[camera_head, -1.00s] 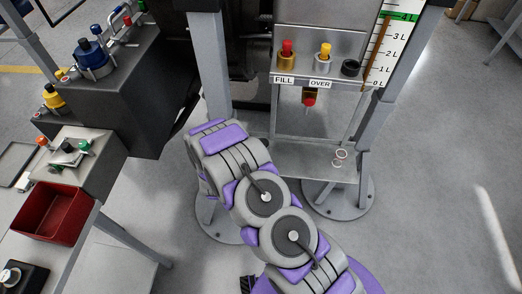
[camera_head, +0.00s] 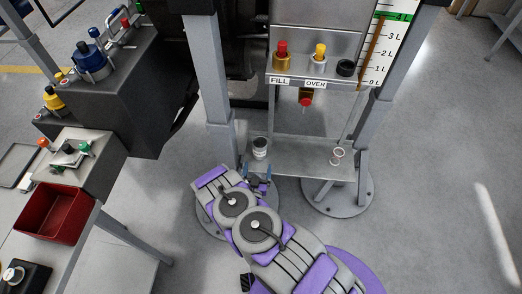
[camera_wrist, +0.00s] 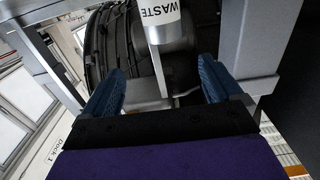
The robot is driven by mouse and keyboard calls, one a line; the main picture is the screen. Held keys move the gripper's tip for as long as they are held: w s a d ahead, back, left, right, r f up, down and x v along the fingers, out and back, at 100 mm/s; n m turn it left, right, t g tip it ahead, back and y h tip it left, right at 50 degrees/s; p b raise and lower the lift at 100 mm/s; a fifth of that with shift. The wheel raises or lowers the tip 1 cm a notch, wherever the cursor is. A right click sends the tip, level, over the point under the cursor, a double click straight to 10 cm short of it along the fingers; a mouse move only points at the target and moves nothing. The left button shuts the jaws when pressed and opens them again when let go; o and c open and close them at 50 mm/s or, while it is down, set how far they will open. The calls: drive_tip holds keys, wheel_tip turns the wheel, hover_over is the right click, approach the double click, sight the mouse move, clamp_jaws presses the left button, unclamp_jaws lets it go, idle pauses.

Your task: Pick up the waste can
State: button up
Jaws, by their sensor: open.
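The waste can (camera_head: 260,147) is a small pale can with a dark top, upright on the left end of the lower shelf (camera_head: 310,154). In the wrist view the can (camera_wrist: 158,14) shows a white label reading WASTE, at the top centre and cut off by the frame edge. My gripper (camera_head: 257,169) is open, with blue fingers, just in front of the can on the near side. In the wrist view the can lies ahead of the gap between my fingers (camera_wrist: 161,68), and the gap looks empty.
Grey posts flank the shelf, the left one (camera_head: 209,80) close to the can. A white ring-like item (camera_head: 338,155) is at the shelf's right end. Above hang the FILL and OVER fittings (camera_head: 300,82) and a red-tipped valve (camera_head: 306,101). A red bin (camera_head: 53,212) stands left.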

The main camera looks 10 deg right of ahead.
drive_tip(key=b, duration=0.1)
approach(260, 138)
drive_tip(key=w, duration=0.1)
drive_tip(key=b+x, duration=0.1)
drive_tip(key=x, duration=0.4)
drive_tip(key=shift+d, duration=0.15)
drive_tip(key=shift+w+d+r, duration=0.1)
drive_tip(key=shift+w+d, duration=0.1)
drive_tip(key=shift+w, duration=0.35)
drive_tip(key=shift+d, duration=0.15)
drive_tip(key=shift+c, duration=0.7)
drive_tip(key=c, duration=1.3)
